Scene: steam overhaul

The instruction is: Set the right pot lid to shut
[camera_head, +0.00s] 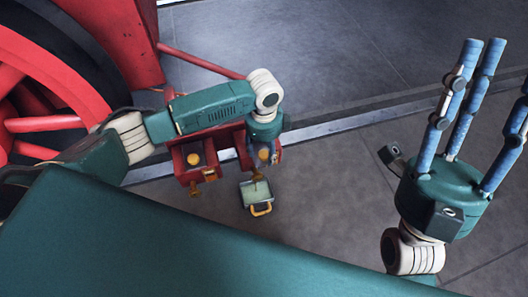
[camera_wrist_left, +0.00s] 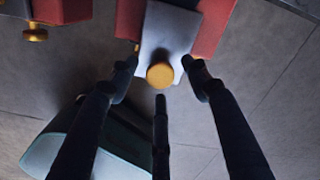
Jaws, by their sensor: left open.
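Two red pots stand side by side in the head view, the left pot (camera_head: 189,176) and the right pot (camera_head: 274,151). The right pot's lid appears as a grey plate (camera_wrist_left: 167,30) with a round yellow knob (camera_wrist_left: 159,76) in the left wrist view. The knob also shows in the head view (camera_head: 264,155). How far the lid is tilted I cannot tell. My left gripper (camera_wrist_left: 160,82) is open, its dark fingers spread around the knob without clear contact. My arm partly hides the right pot in the head view. My right gripper (camera_head: 487,60) is open and empty, fingers up, far from the pots.
A pale green tray-like piece (camera_head: 256,191) with a yellow handle sits just in front of the right pot. A large red spoked wheel (camera_head: 45,85) fills the left side. A grey rail (camera_head: 340,121) runs behind the pots. The tiled floor is clear at the right.

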